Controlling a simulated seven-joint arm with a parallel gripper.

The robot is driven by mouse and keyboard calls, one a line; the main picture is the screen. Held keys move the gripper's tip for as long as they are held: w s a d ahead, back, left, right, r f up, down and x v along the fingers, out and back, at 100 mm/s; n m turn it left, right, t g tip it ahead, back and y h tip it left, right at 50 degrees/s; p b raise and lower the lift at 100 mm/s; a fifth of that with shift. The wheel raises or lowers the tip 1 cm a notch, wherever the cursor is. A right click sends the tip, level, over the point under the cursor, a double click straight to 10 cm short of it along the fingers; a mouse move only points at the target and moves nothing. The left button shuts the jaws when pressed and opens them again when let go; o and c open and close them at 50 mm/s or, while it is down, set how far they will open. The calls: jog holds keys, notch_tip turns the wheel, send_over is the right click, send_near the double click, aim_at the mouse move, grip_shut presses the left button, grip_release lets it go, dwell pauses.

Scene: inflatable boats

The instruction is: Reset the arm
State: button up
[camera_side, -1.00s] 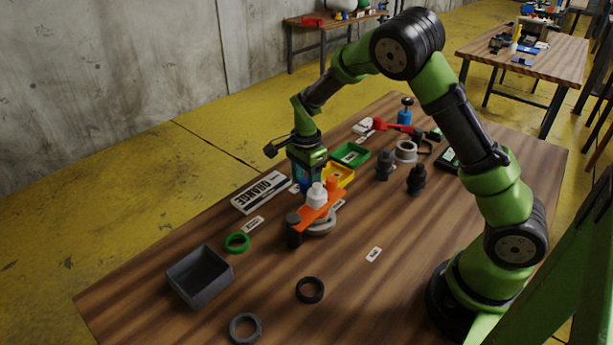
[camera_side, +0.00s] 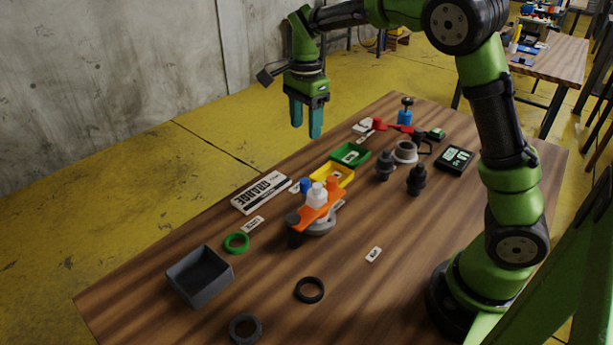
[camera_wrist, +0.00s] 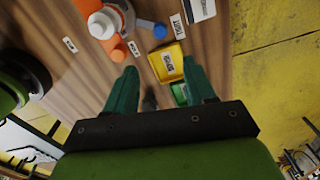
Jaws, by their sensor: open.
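My gripper (camera_side: 306,118) is raised high above the far edge of the wooden table (camera_side: 180,240) in the side view. Its two teal fingers point down, apart, with nothing between them. In the wrist view my gripper (camera_wrist: 160,88) also shows its fingers spread and empty. Below it on the table are an orange part with a white knob (camera_side: 318,200), a blue piece (camera_side: 306,185), a yellow tray (camera_side: 334,174) and a green tray (camera_side: 350,155). The blue piece also shows in the wrist view (camera_wrist: 160,31), beside the yellow tray (camera_wrist: 172,62).
A dark grey bin (camera_side: 200,275), a green ring (camera_side: 237,243) and a black ring (camera_side: 310,290) lie toward the front left. Dark knobbed parts (camera_side: 416,180) and a small display (camera_side: 455,159) stand at the right. Air around my gripper is clear.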

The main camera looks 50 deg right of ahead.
jog(key=shift+r, duration=0.3)
jog(key=s+a+r+n+t+y, duration=0.1)
jog(key=s+a+r+n+t, duration=0.1)
jog(key=s+n, duration=0.6)
jog(key=s+a+r+n+t+y, duration=0.1)
jog(key=s+a+r+n+t, duration=0.2)
jog(key=s+a+n+t, duration=0.2)
jog(key=s+n, duration=0.3)
jog(key=s, duration=0.4)
jog(key=shift+s+a, duration=0.15)
jog(key=shift+s, duration=0.1)
jog(key=shift+f, duration=0.1)
